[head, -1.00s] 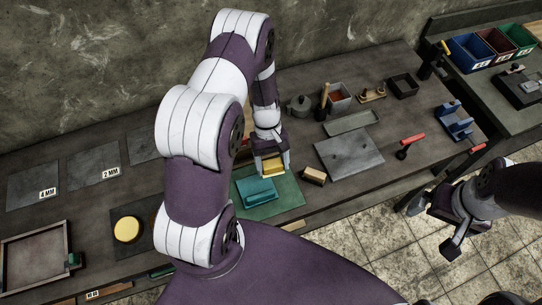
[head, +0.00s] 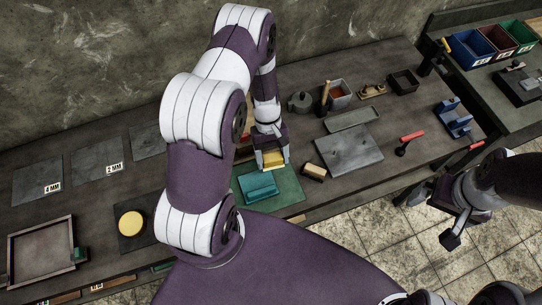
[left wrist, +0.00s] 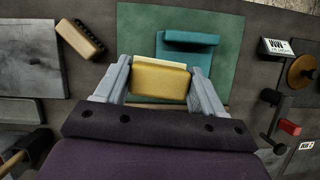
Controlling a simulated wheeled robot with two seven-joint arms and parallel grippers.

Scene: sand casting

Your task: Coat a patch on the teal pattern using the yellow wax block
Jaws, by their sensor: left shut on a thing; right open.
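The teal pattern (head: 258,186) lies on a green mat (head: 285,190) near the front edge of the bench. In the left wrist view the teal pattern (left wrist: 187,50) is just beyond the fingers. My left gripper (head: 272,162) is shut on the yellow wax block (head: 273,160), which also shows between the fingers in the left wrist view (left wrist: 160,80). The block is over the back part of the mat, behind the pattern and apart from it in the picture. Its height above the mat is hard to tell. My right gripper (head: 446,222) is open and empty, off the bench over the tiled floor.
A wooden-backed brush (head: 313,171) lies right of the mat, next to a grey plate (head: 349,149). A yellow disc (head: 131,223) on a dark plate and a wooden frame (head: 70,250) are at the left. Several small tools and containers stand behind.

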